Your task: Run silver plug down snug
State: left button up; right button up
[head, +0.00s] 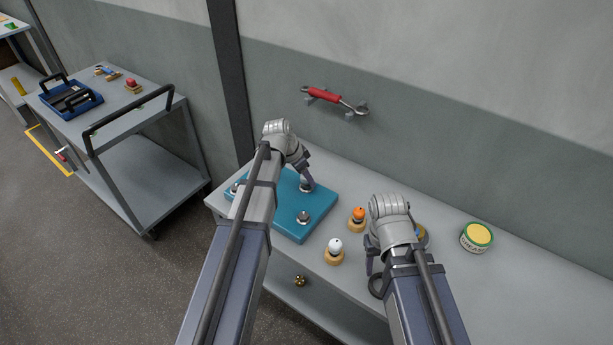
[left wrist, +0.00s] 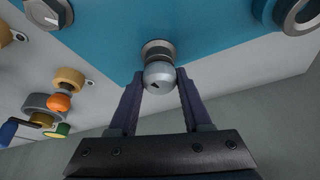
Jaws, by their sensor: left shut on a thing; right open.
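The silver plug (left wrist: 159,75), a rounded head with a small dark mark, is between the fingers of my left gripper (left wrist: 158,84) in the left wrist view. My left gripper is shut on it. The plug sits at a metal-rimmed socket (left wrist: 156,47) on the blue plate (left wrist: 200,30); how deep it is seated I cannot tell. In the head view my left gripper (head: 307,184) points down at the back right of the blue plate (head: 283,222), and the plug is mostly hidden. My right gripper (head: 371,260) is open above the bench, right of the plate.
A white-topped plug (head: 335,246) and an orange-topped plug (head: 358,214) stand in tan holders right of the plate. A yellow-lidded tin (head: 477,236) stands further right. A red-handled wrench (head: 330,97) hangs on the wall. A cart (head: 120,115) stands at left.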

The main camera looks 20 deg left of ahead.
pick_arm(q)
jog(key=m, duration=0.3)
jog(key=shift+g+h, duration=0.4)
jog(key=o, duration=0.7)
jog(key=shift+o, duration=0.2)
jog(key=shift+s+n+t+y, duration=0.15)
jog(key=shift+n+t+y, duration=0.15)
jog(key=shift+n, duration=0.8)
jog(key=n+y, duration=0.1)
jog(key=n, duration=0.2)
jog(key=shift+n+t, duration=0.4)
jog(key=n+y, duration=0.1)
jog(key=n, duration=0.2)
jog(key=n+y, duration=0.1)
jog(key=n, duration=0.2)
jog(key=shift+t, duration=0.3)
